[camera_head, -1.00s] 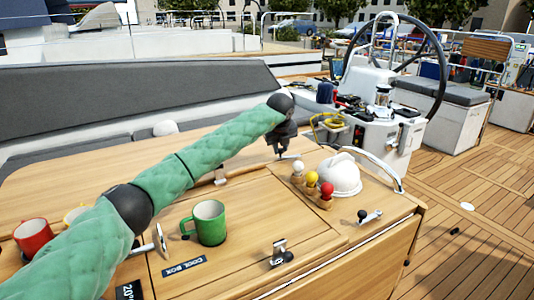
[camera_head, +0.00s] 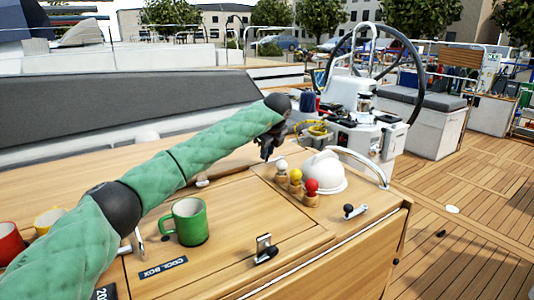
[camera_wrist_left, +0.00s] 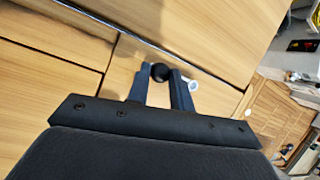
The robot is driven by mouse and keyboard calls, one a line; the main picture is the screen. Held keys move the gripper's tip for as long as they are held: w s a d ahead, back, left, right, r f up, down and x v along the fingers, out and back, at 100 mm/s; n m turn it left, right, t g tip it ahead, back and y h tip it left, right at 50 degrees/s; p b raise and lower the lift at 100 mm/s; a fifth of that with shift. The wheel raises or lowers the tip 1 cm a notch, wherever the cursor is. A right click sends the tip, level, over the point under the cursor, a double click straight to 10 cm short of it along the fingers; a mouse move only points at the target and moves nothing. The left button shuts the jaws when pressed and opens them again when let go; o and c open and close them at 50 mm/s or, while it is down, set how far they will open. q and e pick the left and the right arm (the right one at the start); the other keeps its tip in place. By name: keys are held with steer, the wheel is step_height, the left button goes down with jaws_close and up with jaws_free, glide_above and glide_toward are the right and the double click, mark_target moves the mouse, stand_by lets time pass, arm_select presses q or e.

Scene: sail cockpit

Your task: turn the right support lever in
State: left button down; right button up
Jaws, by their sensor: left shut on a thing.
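My left gripper (camera_head: 270,146) reaches across to the far side of the wooden table, left of the white dome. In the left wrist view its two fingers (camera_wrist_left: 162,88) close around the black round knob (camera_wrist_left: 160,72) of a lever. A short pale metal piece (camera_wrist_left: 192,85) shows beside the right finger. In the head view this lever is hidden behind the gripper. Another lever with a black knob (camera_head: 350,211) lies on the table's right end. My right gripper is not in view.
The table carries a green mug (camera_head: 188,222), a cool box latch (camera_head: 265,248), small holders with white, yellow and red balls (camera_head: 311,187), and a white dome (camera_head: 325,170) by a metal rail. A red mug (camera_head: 10,243) stands left. Open deck lies right.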

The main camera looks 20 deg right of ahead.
arm_select(q)
steer(key=c, duration=1.2)
jaws_free()
steer(key=shift+c, duration=0.2)
steer(key=shift+s+r, duration=0.2)
steer(key=shift+r, duration=0.2)
steer(key=b+v, duration=0.1)
steer(key=v, duration=0.5)
steer(key=shift+s+r, duration=0.2)
steer(key=shift+r, duration=0.2)
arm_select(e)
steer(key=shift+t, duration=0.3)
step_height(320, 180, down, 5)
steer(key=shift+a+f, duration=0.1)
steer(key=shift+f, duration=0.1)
